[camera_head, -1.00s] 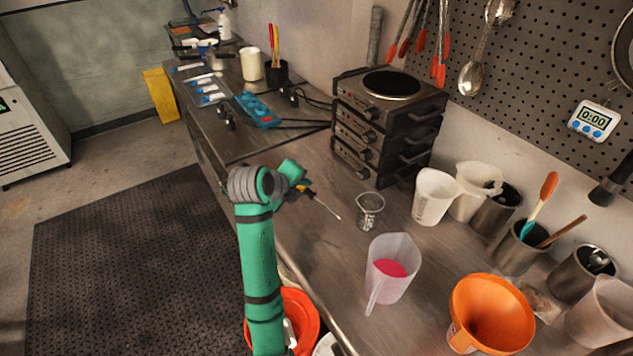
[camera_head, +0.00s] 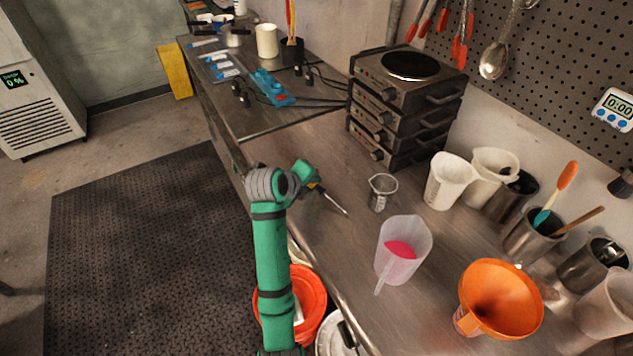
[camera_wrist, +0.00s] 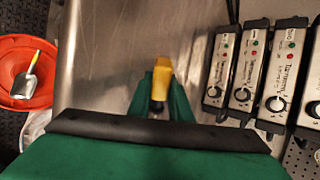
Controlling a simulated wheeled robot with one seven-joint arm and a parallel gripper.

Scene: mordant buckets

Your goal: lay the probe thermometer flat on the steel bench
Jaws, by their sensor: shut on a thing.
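The probe thermometer (camera_head: 334,202) has a yellow and dark handle and a thin metal stem. My gripper (camera_head: 314,186) is shut on its handle, and the stem sticks out to the right and downward over the steel bench (camera_head: 330,240). In the wrist view the yellow handle (camera_wrist: 161,72) stands between the green fingers (camera_wrist: 160,100). The tip appears close to the bench top, but I cannot tell whether it touches. The part of the handle inside the fingers is hidden.
A small steel beaker (camera_head: 382,194) stands right of the stem. A jug with pink liquid (camera_head: 401,255) and an orange funnel (camera_head: 500,300) are nearer. Stacked hotplates (camera_head: 405,105) stand behind. An orange bucket (camera_head: 308,300) is below the bench edge.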

